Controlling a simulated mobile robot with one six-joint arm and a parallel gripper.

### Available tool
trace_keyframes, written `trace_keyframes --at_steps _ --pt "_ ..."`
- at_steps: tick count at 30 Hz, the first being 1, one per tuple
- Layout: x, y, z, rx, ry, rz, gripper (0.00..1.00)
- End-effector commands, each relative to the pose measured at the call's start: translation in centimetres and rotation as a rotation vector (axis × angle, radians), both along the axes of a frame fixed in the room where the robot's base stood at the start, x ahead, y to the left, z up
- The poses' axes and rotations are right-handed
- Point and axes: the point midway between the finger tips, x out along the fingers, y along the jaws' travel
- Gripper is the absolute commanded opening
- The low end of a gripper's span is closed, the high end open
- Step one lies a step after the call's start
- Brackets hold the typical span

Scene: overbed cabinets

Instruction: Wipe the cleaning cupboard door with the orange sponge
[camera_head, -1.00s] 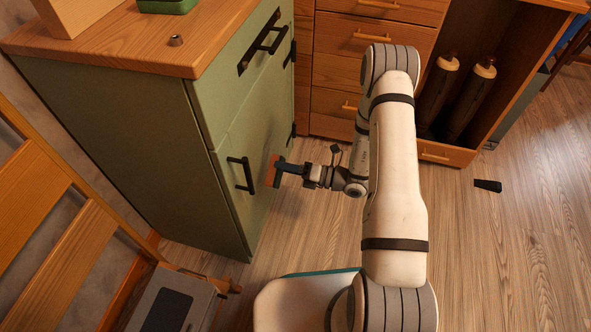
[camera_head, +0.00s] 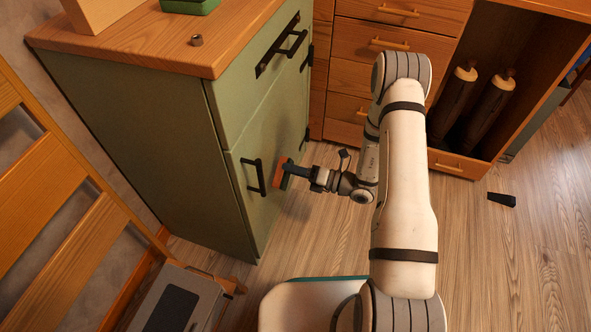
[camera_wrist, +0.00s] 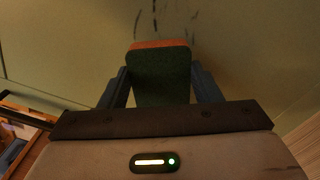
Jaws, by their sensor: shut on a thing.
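My gripper (camera_head: 294,170) is shut on the orange sponge (camera_head: 281,173), which sits at the face of the green cupboard door (camera_head: 268,213), right of its black handle (camera_head: 253,176). In the wrist view the sponge (camera_wrist: 160,72) is between the two fingers of my gripper (camera_wrist: 162,85), with a dark green side and an orange edge toward the door (camera_wrist: 70,50). Dark streaks (camera_wrist: 180,18) mark the door just beyond the sponge. Whether the sponge touches the door is hard to tell.
A green drawer (camera_head: 270,75) with a black handle is above the door. The wooden countertop (camera_head: 130,45) holds a small brown ring (camera_head: 197,40). A black object (camera_head: 501,199) lies on the floor at right.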

Motion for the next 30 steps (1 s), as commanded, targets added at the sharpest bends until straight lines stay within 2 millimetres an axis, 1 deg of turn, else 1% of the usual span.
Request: trace_keyframes --at_steps 24,27,30 --pt "0.5 1.6 0.0 0.000 0.000 0.001 0.33" --pt "0.7 1.5 0.0 0.000 0.000 0.001 0.33" --pt "1.4 1.2 0.0 0.000 -0.003 0.000 0.33"
